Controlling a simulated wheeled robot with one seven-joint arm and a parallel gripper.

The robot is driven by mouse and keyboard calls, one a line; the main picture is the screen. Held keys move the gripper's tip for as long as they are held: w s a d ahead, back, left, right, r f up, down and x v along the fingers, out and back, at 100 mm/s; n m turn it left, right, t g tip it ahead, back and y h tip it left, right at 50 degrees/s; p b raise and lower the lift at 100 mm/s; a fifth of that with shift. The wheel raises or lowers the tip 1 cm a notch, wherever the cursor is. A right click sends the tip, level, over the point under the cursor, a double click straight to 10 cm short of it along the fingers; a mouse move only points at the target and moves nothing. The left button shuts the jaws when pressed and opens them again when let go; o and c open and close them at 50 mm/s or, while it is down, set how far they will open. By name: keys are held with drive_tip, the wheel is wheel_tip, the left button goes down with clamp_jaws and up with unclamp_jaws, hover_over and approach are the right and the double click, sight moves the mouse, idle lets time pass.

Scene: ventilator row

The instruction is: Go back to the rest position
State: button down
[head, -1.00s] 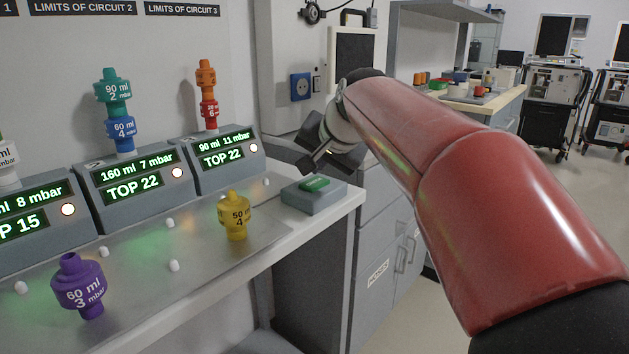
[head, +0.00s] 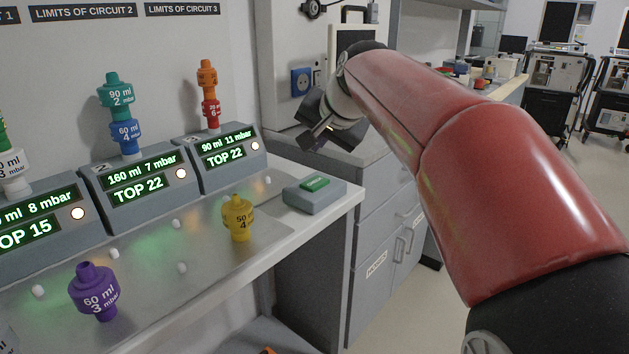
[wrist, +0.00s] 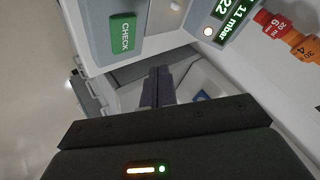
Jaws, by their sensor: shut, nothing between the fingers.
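My gripper (head: 322,128) is at the end of my red arm, past the right end of the bench, in front of the grey side cabinet. Its dark fingers also show in the wrist view (wrist: 158,85). They are together with nothing between them. The grey box with the green CHECK button (wrist: 123,33) is close by in the wrist view. In the head view that box (head: 314,194) sits at the bench's right corner, below and left of my gripper. My gripper appears apart from it.
A yellow piece (head: 238,218) and a purple piece (head: 95,291) stand on the bench (head: 150,290). Stacked teal and blue pieces (head: 120,113) and orange and red pieces (head: 209,92) stand on display units behind. A blue socket (head: 300,81) is on the wall. Open floor (head: 575,190) lies to the right.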

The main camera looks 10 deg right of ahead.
drive_tip(key=s+f+n+g+h, duration=0.1)
drive_tip(key=s+f+n, duration=0.2)
drive_tip(key=s+f, duration=0.7)
drive_tip(key=s+f+n+g+h, duration=0.1)
drive_tip(key=s+f+n+g, duration=0.1)
drive_tip(key=s+f, duration=0.9)
drive_tip(key=s+n, duration=0.1)
drive_tip(key=s, duration=0.5)
drive_tip(key=shift+s+n, duration=0.3)
drive_tip(key=shift+s, duration=0.05)
